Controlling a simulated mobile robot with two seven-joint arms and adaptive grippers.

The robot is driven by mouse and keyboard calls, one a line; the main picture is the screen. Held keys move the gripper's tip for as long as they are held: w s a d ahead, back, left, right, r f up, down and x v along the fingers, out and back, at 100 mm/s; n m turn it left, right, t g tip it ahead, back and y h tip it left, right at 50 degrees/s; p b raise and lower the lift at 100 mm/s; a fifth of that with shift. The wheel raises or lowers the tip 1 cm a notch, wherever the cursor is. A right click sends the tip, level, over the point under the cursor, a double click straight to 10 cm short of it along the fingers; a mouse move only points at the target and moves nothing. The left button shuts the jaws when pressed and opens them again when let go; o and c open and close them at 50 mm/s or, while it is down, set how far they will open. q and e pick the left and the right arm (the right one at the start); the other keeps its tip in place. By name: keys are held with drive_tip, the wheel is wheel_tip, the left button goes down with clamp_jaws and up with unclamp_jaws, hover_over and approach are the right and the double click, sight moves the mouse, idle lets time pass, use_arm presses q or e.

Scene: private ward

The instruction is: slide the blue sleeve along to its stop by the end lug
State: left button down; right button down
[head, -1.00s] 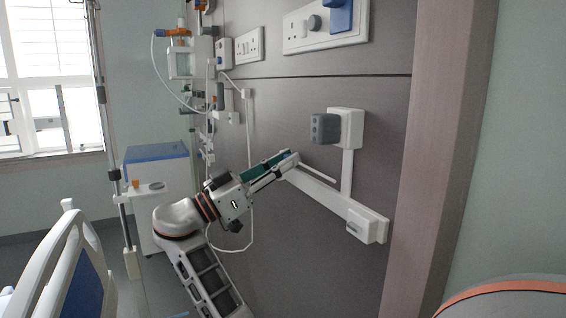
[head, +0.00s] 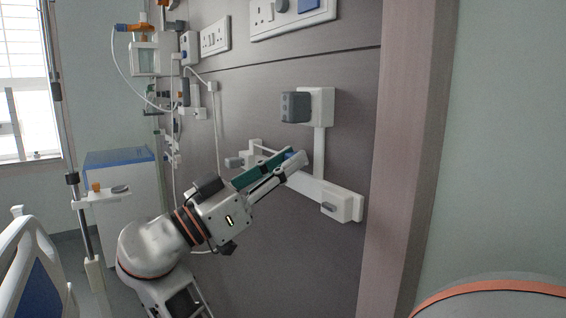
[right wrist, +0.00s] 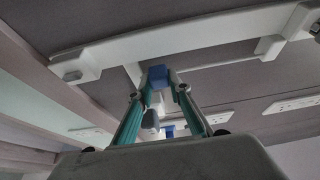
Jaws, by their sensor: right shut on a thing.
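The blue sleeve (right wrist: 158,76) is between the fingertips of my right gripper (right wrist: 159,92) in the right wrist view, close to the white wall rail (right wrist: 190,38). In the head view only a small blue part of the sleeve (head: 291,156) shows behind the fingers. My right gripper (head: 300,160) is shut on it, partway along the rail (head: 312,188). An end lug (head: 343,205) stands at the rail's near right end, apart from the gripper. The other end block (head: 249,154) is at the far left. My left gripper is out of view.
A white wall box with a grey knob (head: 296,107) sits above the rail, joined to it by a vertical strip. Socket plates (head: 215,36) are higher up. A pinkish post (head: 412,150) stands right of the panel. A bed rail (head: 25,245) is at lower left.

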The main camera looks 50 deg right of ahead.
drive_tip(key=c, duration=1.9)
unclamp_jaws()
drive_tip(key=shift+s, duration=0.15)
drive_tip(key=shift+o, duration=0.3)
drive_tip(key=shift+a, duration=0.1)
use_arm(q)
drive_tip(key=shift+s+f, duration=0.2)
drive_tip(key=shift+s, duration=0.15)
use_arm(e)
drive_tip(key=v, duration=0.7)
drive_tip(key=shift+a, duration=0.2)
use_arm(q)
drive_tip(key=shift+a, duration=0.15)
use_arm(e)
drive_tip(key=shift+f, duration=0.1)
